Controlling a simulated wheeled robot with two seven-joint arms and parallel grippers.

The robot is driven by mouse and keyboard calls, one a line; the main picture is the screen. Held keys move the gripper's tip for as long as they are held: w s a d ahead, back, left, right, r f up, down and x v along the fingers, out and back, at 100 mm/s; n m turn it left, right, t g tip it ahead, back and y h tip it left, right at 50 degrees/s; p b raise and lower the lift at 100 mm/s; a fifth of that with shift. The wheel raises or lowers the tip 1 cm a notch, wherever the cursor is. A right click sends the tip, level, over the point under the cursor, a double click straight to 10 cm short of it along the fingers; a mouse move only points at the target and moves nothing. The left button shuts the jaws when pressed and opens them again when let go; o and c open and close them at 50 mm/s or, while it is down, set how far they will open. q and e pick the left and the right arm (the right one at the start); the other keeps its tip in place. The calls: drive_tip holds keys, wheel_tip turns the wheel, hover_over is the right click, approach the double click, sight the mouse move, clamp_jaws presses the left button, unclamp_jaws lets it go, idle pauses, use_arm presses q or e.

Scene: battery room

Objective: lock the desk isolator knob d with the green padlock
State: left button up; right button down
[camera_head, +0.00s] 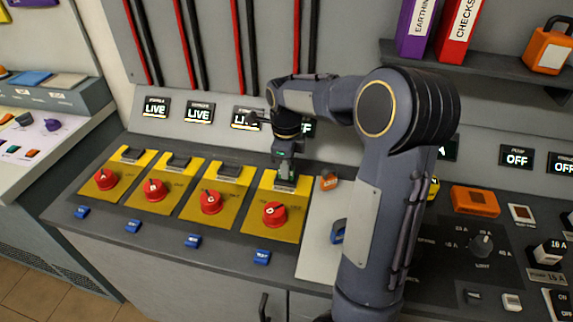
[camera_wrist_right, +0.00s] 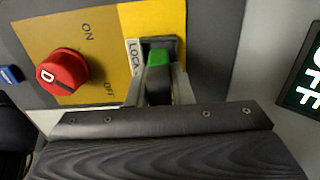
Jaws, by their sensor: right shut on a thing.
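Desk isolator knob d (camera_head: 274,215) is the red knob on the rightmost yellow panel. It also shows in the right wrist view (camera_wrist_right: 63,72), beside ON and OFF lettering. Above it is a yellow strip marked LOCK (camera_wrist_right: 196,60) with a dark slot or hasp. My right gripper (camera_head: 284,178) points down at this strip. In the right wrist view its fingers (camera_wrist_right: 158,88) are shut around a dark piece with a green face, which I take as the green padlock (camera_wrist_right: 158,57). Most of it is hidden; whether it passes through the hasp cannot be seen. My left gripper is out of view.
Three similar panels with red knobs stand to the left, the nearest one (camera_head: 210,202) close by. Blue tags (camera_head: 262,257) line the desk front. A pale tray (camera_head: 318,245) on the right holds an orange padlock (camera_head: 329,182) and a blue one (camera_head: 338,232). LIVE displays stand behind.

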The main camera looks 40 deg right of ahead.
drive_tip(key=shift+f+b, duration=0.4)
drive_tip(key=shift+f, duration=0.2)
drive_tip(key=c, duration=1.6)
unclamp_jaws()
drive_tip(key=shift+o, duration=0.2)
wheel_tip(320, 180, up, 11)
drive_tip(key=p, duration=1)
